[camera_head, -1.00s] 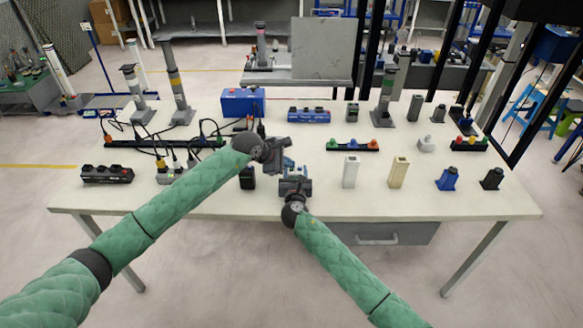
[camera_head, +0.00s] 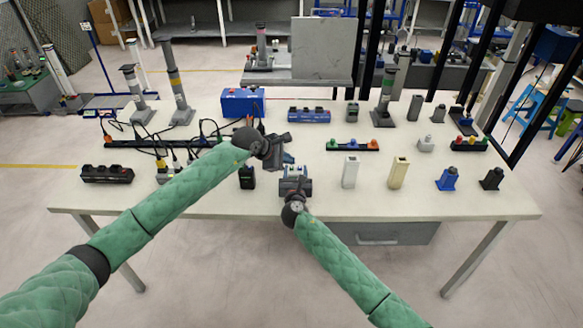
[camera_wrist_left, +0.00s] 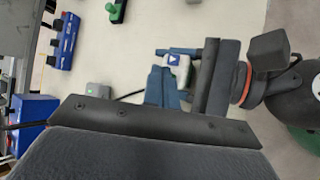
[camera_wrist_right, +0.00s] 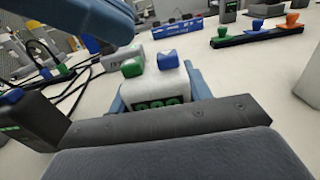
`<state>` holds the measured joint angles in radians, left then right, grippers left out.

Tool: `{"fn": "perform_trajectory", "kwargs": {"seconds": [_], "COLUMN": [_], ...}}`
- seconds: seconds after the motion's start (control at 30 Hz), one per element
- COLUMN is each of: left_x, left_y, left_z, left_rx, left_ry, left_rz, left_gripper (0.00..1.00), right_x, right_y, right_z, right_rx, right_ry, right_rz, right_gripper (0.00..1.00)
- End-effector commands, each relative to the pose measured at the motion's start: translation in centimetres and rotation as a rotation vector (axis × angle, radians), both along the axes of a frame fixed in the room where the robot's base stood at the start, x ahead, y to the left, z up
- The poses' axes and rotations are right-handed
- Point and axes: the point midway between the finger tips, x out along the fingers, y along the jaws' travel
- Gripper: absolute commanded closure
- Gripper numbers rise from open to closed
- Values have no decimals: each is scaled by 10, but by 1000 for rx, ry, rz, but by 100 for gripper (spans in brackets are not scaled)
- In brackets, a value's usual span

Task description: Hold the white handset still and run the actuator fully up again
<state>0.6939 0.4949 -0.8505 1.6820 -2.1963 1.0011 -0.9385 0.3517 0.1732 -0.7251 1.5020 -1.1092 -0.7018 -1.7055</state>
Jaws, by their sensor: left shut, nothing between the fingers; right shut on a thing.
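The white handset (camera_wrist_right: 157,91) has a green button and a blue button on top and a green-marked front. My right gripper (camera_wrist_right: 160,98) is shut on it, one blue finger on each side, just above the table's front part. The handset also shows in the left wrist view (camera_wrist_left: 173,60), its blue button bearing a white arrow. My left gripper (camera_head: 287,159) is shut and empty, close beside and above the handset; whether it touches a button is not clear. Tall grey columns (camera_head: 178,88) and (camera_head: 137,97) stand at the back left; which is the actuator I cannot tell.
A blue box (camera_head: 243,102) with cables stands behind my grippers. A small black box (camera_head: 247,178) stands left of the right gripper. White (camera_head: 350,172) and cream (camera_head: 398,173) blocks stand to the right. A button strip (camera_head: 352,146) lies behind them.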

Motion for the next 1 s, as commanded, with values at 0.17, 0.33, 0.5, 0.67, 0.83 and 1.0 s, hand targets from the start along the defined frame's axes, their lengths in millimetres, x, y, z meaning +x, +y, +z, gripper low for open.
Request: {"fn": "perform_trajectory", "kwargs": {"seconds": [0.17,0.33,0.5,0.67,0.83,1.0], "left_x": [0,0,0,0,0,0], "left_y": [0,0,0,0,0,0], "left_z": [3,3,7,18,32,45], "left_rx": [0,0,0,1,0,0], "left_ry": [0,0,-1,0,-1,-1], "left_rz": [0,0,-1,-1,-1,-1], "left_gripper": [100,100,100,100,100,100], "right_x": [0,0,0,0,0,0], "right_y": [0,0,0,0,0,0], "right_z": [0,0,0,0,0,0], "right_rx": [0,0,0,0,0,0], "right_ry": [0,0,0,0,0,0], "right_rz": [0,0,0,0,0,0], "right_gripper": [77,77,77,77,77,77]}}
